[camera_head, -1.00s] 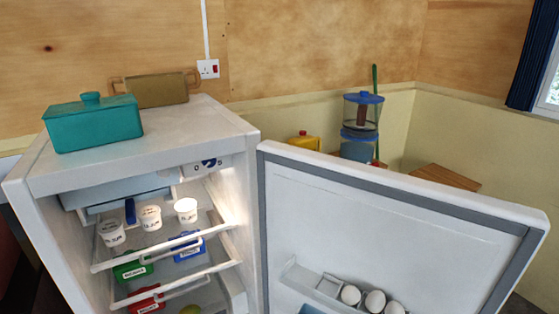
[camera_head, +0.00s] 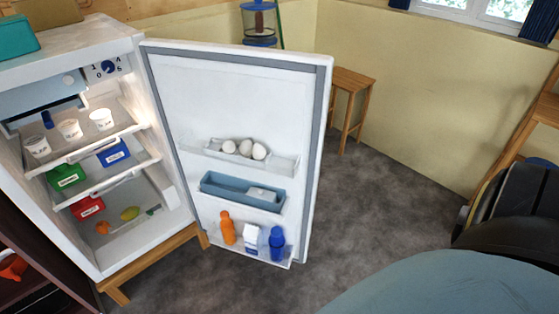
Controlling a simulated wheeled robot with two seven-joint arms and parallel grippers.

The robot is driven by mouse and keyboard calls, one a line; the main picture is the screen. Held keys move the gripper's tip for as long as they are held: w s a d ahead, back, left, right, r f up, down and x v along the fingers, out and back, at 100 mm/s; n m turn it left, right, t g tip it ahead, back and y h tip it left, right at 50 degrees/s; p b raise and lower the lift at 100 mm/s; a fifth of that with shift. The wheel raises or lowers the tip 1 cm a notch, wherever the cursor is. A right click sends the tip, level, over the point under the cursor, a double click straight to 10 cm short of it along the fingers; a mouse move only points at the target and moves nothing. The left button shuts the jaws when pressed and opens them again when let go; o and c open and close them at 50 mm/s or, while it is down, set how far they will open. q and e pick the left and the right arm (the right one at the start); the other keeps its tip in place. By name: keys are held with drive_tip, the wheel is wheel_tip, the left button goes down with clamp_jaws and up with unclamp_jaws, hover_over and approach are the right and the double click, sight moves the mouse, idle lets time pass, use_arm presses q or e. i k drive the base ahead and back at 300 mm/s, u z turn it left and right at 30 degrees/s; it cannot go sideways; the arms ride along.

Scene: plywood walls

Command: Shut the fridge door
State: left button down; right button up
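The white fridge (camera_head: 95,45) stands at the left of the head view on a wooden stand. Its door (camera_head: 240,100) is wide open, hinged on the right side of the cabinet, with its inner face toward me. The door shelves hold white eggs (camera_head: 245,149), a blue tray (camera_head: 215,188), an orange bottle (camera_head: 227,228), a white carton (camera_head: 251,236) and a blue bottle (camera_head: 276,243). Inside the cabinet are white cups (camera_head: 70,129) and green, blue and red boxes. Neither of my grippers is in view.
A wooden stool (camera_head: 351,95) stands behind the door to the right. Wooden furniture (camera_head: 540,110) and a dark rounded object (camera_head: 508,205) are at the right. A pale blue rounded surface (camera_head: 450,285) fills the lower right. Grey floor (camera_head: 390,190) is clear right of the door.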

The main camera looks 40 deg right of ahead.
sight(278, 100)
drive_tip(key=k, duration=0.7)
drive_tip(key=z, duration=2.15)
drive_tip(key=i, duration=3.4)
drive_tip(key=u, duration=3.7)
drive_tip(key=i, duration=0.45)
drive_tip(key=z, duration=0.6)
